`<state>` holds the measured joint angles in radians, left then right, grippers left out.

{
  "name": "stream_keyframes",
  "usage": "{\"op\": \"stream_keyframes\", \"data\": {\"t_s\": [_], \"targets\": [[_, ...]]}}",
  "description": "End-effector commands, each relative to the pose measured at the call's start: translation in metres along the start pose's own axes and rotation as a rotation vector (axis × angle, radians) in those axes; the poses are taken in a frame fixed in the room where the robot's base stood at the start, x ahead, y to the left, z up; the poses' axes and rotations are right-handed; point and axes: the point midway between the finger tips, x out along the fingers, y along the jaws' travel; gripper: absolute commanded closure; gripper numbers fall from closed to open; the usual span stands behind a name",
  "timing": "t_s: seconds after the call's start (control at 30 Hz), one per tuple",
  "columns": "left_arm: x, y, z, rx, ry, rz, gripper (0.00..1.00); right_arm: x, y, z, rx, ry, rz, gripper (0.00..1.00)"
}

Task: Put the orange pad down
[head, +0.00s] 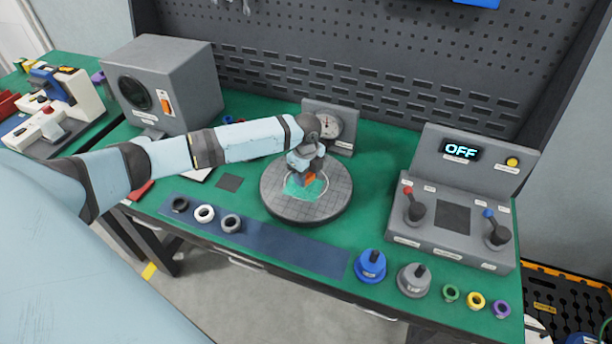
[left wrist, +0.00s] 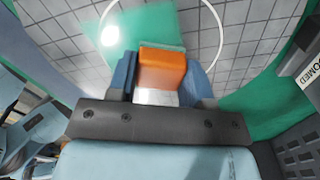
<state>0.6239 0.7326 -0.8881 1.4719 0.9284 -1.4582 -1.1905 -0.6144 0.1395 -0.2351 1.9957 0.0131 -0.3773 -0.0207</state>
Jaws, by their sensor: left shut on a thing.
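My left gripper (head: 303,176) is over the round grey turntable (head: 334,205) in the middle of the green bench. It is shut on the orange pad (head: 310,178), which also shows in the left wrist view (left wrist: 162,68) between the two blue fingers. The turntable has a grid of lines and a white ring, with a translucent green patch (head: 296,189) inside the ring. The pad is over this patch; I cannot tell whether it touches. My right gripper is not in view.
A control box (head: 450,225) with an OFF display and two levers stands at the right. Dark and white rings (head: 204,213) lie on a blue mat (head: 300,252) in front. Blue (head: 370,266) and grey (head: 414,279) knobbed parts stand at the front right. A gauge (head: 328,125) stands behind the turntable.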

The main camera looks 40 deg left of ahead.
Motion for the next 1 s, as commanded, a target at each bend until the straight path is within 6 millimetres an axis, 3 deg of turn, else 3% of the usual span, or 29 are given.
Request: {"op": "stream_keyframes", "data": {"t_s": [0.27, 0.5, 0.7, 1.0], "targets": [[-0.045, -0.001, 0.001, 0.001, -0.001, -0.004, 0.81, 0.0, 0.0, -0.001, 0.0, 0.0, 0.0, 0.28], [-0.116, -0.001, 0.001, 0.001, -0.002, -0.006, 0.81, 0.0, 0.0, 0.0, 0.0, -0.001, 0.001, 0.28], [-0.164, -0.001, 0.0, 0.001, -0.001, -0.003, 0.81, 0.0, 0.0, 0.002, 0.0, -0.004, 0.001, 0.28], [-0.194, 0.0, 0.0, 0.0, 0.0, 0.0, 0.81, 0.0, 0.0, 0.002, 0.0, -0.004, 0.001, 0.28]]}}
